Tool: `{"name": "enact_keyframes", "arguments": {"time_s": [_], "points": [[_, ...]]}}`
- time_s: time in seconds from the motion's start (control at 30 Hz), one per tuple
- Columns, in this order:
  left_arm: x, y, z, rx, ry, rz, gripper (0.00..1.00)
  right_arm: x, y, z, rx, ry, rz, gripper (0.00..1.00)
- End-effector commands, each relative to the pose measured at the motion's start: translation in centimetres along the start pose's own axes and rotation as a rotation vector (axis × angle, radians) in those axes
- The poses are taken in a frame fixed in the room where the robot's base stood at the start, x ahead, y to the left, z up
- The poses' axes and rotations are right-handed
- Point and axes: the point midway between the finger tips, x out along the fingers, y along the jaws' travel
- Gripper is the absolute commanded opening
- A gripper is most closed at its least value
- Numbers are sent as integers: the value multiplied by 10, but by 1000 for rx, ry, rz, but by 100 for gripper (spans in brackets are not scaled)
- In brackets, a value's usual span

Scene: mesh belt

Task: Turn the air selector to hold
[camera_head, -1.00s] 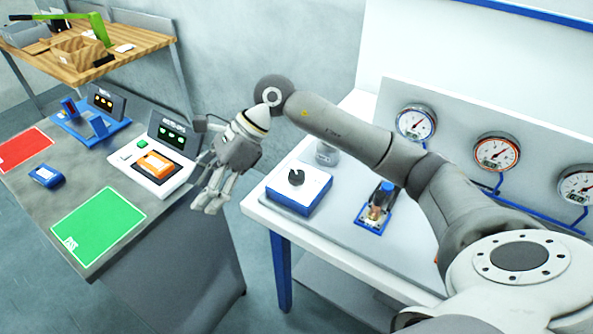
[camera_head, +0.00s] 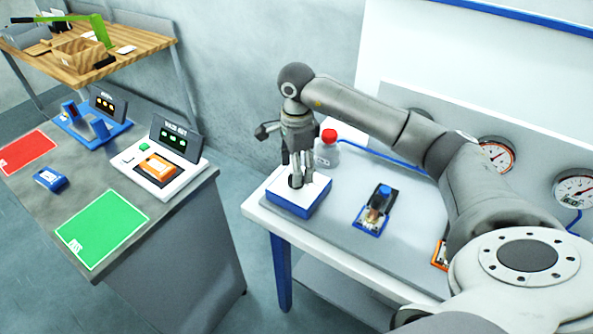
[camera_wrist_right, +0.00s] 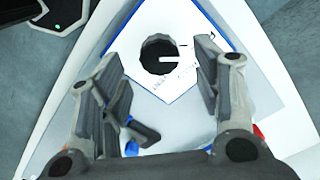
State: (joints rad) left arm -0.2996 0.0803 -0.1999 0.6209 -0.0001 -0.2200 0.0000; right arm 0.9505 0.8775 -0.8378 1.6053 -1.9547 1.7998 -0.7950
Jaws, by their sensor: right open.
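The air selector is a white-topped box with blue sides (camera_head: 290,203) at the near left corner of the white table. Its round black knob (camera_wrist_right: 160,54) has a white pointer mark that points right in the right wrist view. Small lettering beside the knob is too blurred to read. My right gripper (camera_head: 298,182) points down over the box, with its fingertips around or just above the knob. In the right wrist view my right gripper (camera_wrist_right: 160,75) is open, with one finger to each side of the knob and gaps between. My left gripper is not in view.
A red-capped bottle (camera_head: 328,150) stands just behind the selector. A blue-knobbed fitting (camera_head: 376,210) sits to its right. Gauges (camera_head: 574,190) line the back panel. A grey bench with a scale (camera_head: 158,171) stands left, across a gap.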

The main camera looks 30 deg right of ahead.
Motion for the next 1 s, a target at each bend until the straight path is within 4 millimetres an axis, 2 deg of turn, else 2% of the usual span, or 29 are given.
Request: {"name": "enact_keyframes", "arguments": {"time_s": [0.2,0.57,0.9,1.0], "points": [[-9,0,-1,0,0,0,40,25,0,1,0,-2,2,58],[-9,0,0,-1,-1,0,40,31,0,1,-1,-2,-1,58],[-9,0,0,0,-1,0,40,31,0,1,0,-2,-1,15],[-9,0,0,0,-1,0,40,31,0,1,1,-2,-1,12]]}}
